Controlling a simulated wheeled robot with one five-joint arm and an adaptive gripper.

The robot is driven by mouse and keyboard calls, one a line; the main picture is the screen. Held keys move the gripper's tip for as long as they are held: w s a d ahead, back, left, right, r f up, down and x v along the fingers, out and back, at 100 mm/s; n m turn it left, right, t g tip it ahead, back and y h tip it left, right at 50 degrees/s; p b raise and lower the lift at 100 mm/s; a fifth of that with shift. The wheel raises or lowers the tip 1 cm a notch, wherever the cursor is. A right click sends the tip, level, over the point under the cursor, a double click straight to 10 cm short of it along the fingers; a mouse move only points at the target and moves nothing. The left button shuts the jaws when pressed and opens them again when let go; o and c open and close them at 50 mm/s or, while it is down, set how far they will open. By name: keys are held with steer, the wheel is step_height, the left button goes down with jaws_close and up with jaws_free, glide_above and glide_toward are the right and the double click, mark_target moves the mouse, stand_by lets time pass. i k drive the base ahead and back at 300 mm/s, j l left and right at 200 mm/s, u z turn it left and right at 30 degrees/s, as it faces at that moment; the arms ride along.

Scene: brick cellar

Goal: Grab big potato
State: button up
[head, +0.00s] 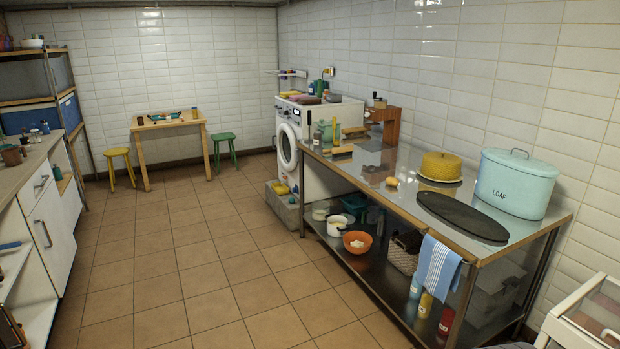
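A small yellowish-tan lump (392,181) lies on the steel-topped table (405,222), left of the yellow ribbed container. It may be the big potato, but it is too small in the picture to be sure. No other clear potato shows. My gripper is not in view.
A black oval board (462,217), a yellow ribbed container (440,167) and a pale blue LOAF bin (518,186) stand on the table's right part. A striped towel (437,267) hangs at its front. An orange bowl (357,242) is on its lower shelf. The tiled floor (205,270) is open.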

mark_target(391, 181)
steer(key=i, duration=1.9)
steer(key=i+u, duration=0.1)
steer(key=i, duration=0.55)
steer(key=i+l+u, duration=0.1)
steer(key=i, duration=0.55)
steer(key=i+l, duration=0.15)
steer(key=i, duration=0.45)
steer(key=i+u, duration=0.2)
steer(key=i+l+u, duration=0.2)
steer(key=i, duration=0.2)
